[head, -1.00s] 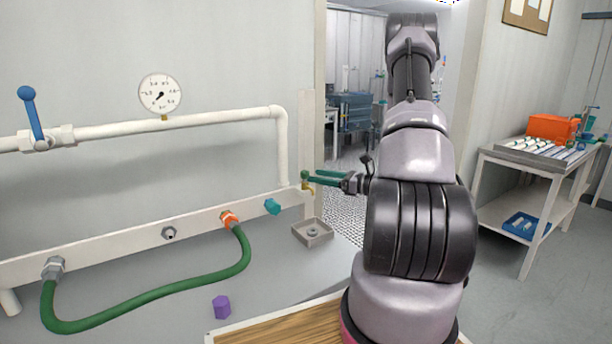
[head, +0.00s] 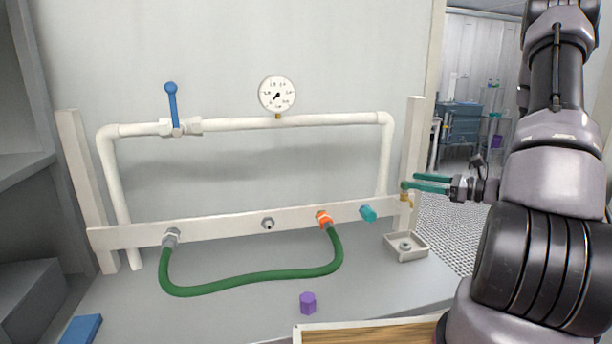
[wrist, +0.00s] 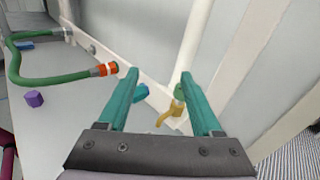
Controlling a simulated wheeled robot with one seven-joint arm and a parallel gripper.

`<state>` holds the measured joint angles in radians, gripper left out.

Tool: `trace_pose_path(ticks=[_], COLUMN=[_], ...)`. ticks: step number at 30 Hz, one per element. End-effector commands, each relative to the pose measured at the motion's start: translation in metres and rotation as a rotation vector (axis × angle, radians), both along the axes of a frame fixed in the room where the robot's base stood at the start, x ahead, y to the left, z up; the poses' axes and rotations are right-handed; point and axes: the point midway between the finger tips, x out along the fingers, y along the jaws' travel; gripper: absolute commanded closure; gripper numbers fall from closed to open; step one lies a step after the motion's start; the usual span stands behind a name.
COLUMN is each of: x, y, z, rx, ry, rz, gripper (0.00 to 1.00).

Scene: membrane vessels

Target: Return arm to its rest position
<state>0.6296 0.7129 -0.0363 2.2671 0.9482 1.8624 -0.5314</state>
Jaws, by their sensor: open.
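My gripper (head: 408,183) has two teal fingers and is open. In the head view it is at the right end of the pipe panel, beside the right post and a small brass tap (head: 405,197). In the wrist view my gripper (wrist: 162,82) spreads wide, with the brass tap (wrist: 168,114) and its green top visible between the fingers. Nothing is held. Whether a finger touches the tap cannot be told. My arm extends along the right side of the head view.
A green hose (head: 250,286) loops between a grey fitting (head: 171,238) and an orange one (head: 324,218). A teal cap (head: 368,213) sits on the panel. A grey tray (head: 406,248), a purple block (head: 308,303), a blue-handled valve (head: 172,110) and a gauge (head: 278,94) are nearby.

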Motion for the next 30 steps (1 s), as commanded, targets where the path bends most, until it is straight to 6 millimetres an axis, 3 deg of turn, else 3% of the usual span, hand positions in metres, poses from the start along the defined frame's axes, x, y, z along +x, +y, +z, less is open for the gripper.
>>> trace_pose_path(ticks=[1, 6, 13, 20, 30], x=[-0.006, -0.042, -0.099, -0.150, -0.197], y=[0.019, 0.073, 0.118, 0.132, 0.122], z=[0.020, 0.064, 0.104, 0.135, 0.189], rx=[-0.058, -0.283, -0.636, -1.026, -1.609], ry=[-0.026, -0.093, -0.208, -0.367, -0.678], rz=[0.075, 0.332, 0.611, 0.795, 0.848], gripper=[0.34, 0.34, 0.34, 0.34, 0.34])
